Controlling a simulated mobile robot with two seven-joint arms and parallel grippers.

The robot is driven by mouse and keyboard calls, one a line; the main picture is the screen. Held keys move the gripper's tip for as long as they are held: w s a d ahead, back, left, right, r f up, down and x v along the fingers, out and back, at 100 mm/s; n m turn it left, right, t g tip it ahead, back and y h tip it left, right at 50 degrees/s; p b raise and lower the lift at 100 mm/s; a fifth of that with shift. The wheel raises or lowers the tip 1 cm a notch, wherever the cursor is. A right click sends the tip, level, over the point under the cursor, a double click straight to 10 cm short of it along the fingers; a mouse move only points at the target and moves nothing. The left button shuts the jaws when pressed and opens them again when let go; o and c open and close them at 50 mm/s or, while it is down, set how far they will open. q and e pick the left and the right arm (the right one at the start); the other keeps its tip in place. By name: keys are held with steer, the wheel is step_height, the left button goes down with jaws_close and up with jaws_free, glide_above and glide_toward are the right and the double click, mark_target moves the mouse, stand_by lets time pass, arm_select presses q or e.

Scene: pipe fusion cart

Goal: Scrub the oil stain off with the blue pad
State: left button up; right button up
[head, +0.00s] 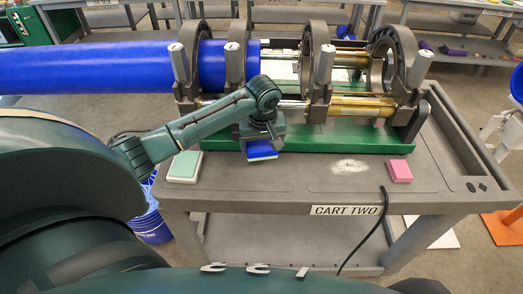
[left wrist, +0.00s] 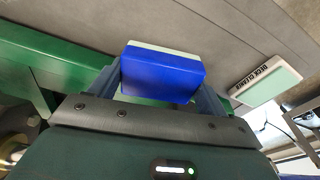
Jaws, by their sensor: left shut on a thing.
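My left gripper (head: 262,142) is shut on the blue pad (head: 261,152), just above or at the cart top in front of the green machine bed; I cannot tell whether the pad touches anything. In the left wrist view the blue pad (left wrist: 162,76) sits between the two fingers, with a pale layer along its far edge. A pale, whitish smudged patch (head: 349,166) lies on the cart top, right of the pad and apart from it. No dark oil mark stands out. My right gripper is not in view.
A pale green and white block (head: 184,167) lies on the cart's left; its lettering shows in the left wrist view (left wrist: 267,84). A pink block (head: 399,171) lies right. The fusion machine (head: 310,70) with a blue pipe (head: 120,66) stands behind. A black cable (head: 382,212) hangs in front.

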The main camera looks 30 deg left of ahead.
arm_select(q)
steer(key=shift+r, duration=0.25)
steer(key=shift+r, duration=1.5)
